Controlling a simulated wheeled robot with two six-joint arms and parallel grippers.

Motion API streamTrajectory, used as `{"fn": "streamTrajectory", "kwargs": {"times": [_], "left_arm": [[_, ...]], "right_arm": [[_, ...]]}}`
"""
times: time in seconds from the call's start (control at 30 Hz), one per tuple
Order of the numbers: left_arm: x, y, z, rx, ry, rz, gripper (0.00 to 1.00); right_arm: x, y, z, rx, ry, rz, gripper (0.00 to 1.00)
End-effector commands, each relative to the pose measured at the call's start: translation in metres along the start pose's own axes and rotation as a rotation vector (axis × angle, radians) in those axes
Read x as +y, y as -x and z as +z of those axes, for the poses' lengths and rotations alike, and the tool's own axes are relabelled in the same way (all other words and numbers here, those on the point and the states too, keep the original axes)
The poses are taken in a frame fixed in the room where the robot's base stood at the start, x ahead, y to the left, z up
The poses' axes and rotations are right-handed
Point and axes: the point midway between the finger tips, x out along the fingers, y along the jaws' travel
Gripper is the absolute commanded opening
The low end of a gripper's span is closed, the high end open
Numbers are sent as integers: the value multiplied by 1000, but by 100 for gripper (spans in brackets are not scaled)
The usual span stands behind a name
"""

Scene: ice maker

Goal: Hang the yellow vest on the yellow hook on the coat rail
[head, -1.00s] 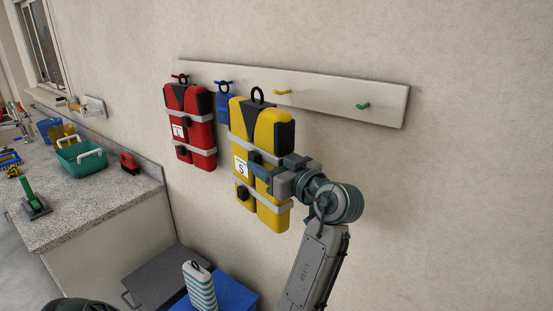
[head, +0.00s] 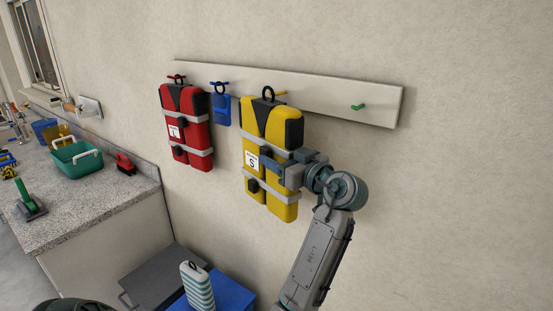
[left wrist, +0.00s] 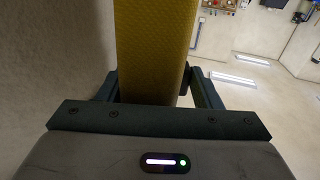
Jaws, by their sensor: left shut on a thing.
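The yellow vest (head: 282,125), with black shoulders, grey straps and a label marked S, is upright in front of the wall. My left gripper (head: 285,174) is shut on its lower middle; in the left wrist view the yellow fabric (left wrist: 153,45) stands between the fingers (left wrist: 152,88). The vest's black top loop (head: 268,93) is close beside the yellow hook (head: 281,93) in the head view, just left of it. I cannot tell whether the loop touches the hook. The coat rail (head: 320,97) is a pale board on the wall. My right gripper is not in view.
A red vest (head: 186,128) hangs at the red hook, and a small blue item (head: 221,108) hangs at the blue hook. The green hook (head: 358,106) is bare. A counter (head: 95,205) with a green basket (head: 77,158) stands left. A striped bottle (head: 197,287) stands below.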

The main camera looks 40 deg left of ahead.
Motion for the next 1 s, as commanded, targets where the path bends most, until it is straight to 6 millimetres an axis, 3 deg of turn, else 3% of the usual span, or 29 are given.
{"fn": "streamTrajectory", "kwargs": {"times": [0.47, 0.73, 0.8, 1.0], "left_arm": [[27, -8, 0, 3, 0, 0, 21], [38, -10, 11, 3, -1, 4, 21], [39, -10, 12, 2, -2, 5, 10], [41, -10, 15, 1, -6, 8, 10]], "right_arm": [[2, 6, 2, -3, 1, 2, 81], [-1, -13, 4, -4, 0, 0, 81], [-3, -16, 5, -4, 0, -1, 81], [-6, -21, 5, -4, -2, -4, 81]]}}
